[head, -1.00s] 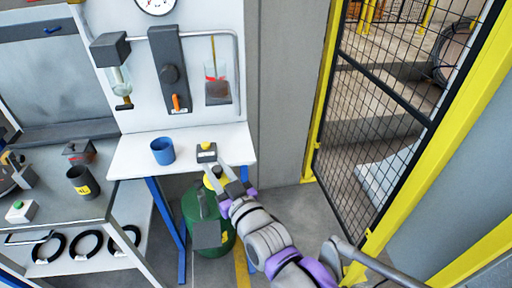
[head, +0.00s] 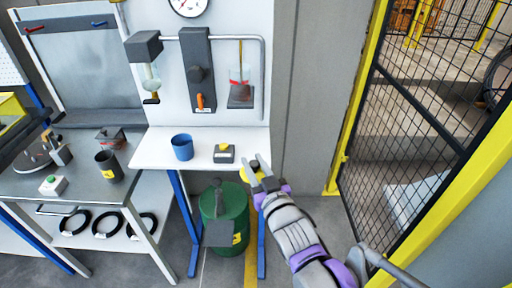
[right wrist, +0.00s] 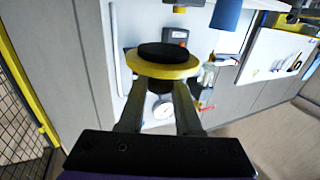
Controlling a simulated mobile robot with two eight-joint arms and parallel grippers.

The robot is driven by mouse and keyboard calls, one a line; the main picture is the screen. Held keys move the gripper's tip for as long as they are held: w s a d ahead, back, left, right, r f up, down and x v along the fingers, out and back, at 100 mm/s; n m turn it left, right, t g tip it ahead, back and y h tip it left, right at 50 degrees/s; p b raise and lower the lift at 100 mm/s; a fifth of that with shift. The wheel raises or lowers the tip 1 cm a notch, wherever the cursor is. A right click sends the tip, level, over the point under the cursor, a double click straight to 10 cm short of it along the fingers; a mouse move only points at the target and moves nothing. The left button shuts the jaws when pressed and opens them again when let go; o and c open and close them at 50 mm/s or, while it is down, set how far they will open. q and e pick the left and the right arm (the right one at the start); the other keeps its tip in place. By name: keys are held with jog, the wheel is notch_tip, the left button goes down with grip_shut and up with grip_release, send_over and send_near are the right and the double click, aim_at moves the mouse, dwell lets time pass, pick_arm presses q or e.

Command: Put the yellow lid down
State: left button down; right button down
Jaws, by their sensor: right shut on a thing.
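In the right wrist view, the lid (right wrist: 150,67) is a yellow disc with a black round top. My right gripper (head: 260,174) is shut on it, and the fingers (right wrist: 160,92) meet its dark part below the disc. I cannot tell how high the lid is above the bench. My left gripper is not in view.
The white bench (head: 156,154) carries a blue cup (head: 182,147) and a grey box with a yellow top (head: 224,154). A green drum (head: 229,206) stands below it. A mesh fence (head: 420,130) stands at the right. The bench front between cup and box is clear.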

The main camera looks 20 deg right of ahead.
jog(key=w+d+f, duration=0.1)
jog(key=w, duration=0.4)
jog(key=w+d, duration=0.2)
jog(key=w, duration=0.2)
jog(key=w+d+f+b, duration=0.1)
jog(key=w, duration=0.4)
jog(key=shift+w+d+f, duration=0.15)
jog(key=shift+w+f, duration=0.15)
jog(key=shift+f, duration=0.05)
notch_tip(320, 180, down, 4)
jog(key=shift+r, duration=0.1)
jog(key=shift+w+f, duration=0.15)
jog(key=shift+f, duration=0.15)
jog(key=shift+f, duration=0.1)
jog(key=shift+f, duration=0.15)
jog(key=c, duration=0.6)
grip_release()
